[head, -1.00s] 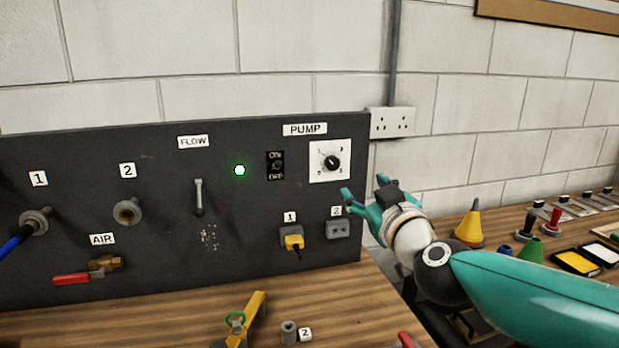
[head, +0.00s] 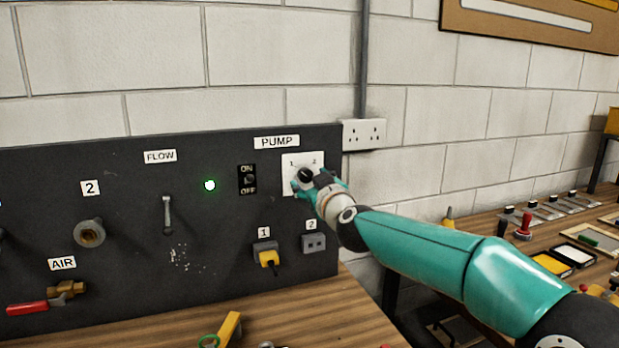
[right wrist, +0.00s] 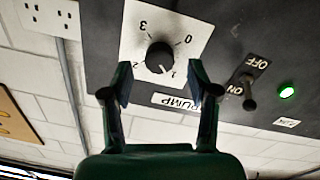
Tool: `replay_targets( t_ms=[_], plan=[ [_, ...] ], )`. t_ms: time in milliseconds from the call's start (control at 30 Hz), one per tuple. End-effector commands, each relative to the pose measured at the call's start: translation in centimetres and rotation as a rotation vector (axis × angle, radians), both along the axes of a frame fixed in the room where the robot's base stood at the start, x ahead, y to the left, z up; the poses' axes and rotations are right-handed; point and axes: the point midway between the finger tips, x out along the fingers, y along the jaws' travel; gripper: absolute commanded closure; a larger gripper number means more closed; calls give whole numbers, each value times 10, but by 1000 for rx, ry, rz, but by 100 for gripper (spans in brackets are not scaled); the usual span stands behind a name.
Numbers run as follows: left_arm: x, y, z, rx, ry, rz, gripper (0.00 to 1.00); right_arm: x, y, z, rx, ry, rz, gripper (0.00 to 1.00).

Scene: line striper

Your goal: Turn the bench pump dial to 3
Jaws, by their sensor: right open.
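The pump dial is a black round knob (head: 305,174) on a white plate (head: 289,163) under the PUMP label. In the right wrist view the knob (right wrist: 159,57) shows upside down, with 0, 1, 2 and 3 around it; its white mark points at about 1. My right gripper (head: 309,182) is at the plate, partly covering it in the head view. In the right wrist view the gripper (right wrist: 159,85) is open, its fingers spread to either side of the knob, with no visible contact. My left gripper is not in view.
An ON/OFF switch (head: 248,180) and a lit green lamp (head: 210,185) sit left of the dial. Below it are sockets, one with a yellow plug (head: 267,257). A flow lever (head: 168,215) is farther left. A wall socket (head: 364,134) is beyond the panel's right edge.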

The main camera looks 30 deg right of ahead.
Motion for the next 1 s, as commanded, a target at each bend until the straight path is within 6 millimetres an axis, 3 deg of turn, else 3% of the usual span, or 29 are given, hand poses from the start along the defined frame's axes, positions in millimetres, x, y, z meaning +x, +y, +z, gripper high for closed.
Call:
replay_targets(
  t_ms=[200,567,933,967,1000],
  plan=[
    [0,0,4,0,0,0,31,23,-6,1,0,0,1,40],
    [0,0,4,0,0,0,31,28,-7,0,0,0,1,40],
    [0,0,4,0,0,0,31,28,-6,0,0,0,2,99],
    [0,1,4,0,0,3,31,27,-16,0,-2,1,-3,100],
    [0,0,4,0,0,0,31,28,-12,0,0,1,0,100]
  ],
)
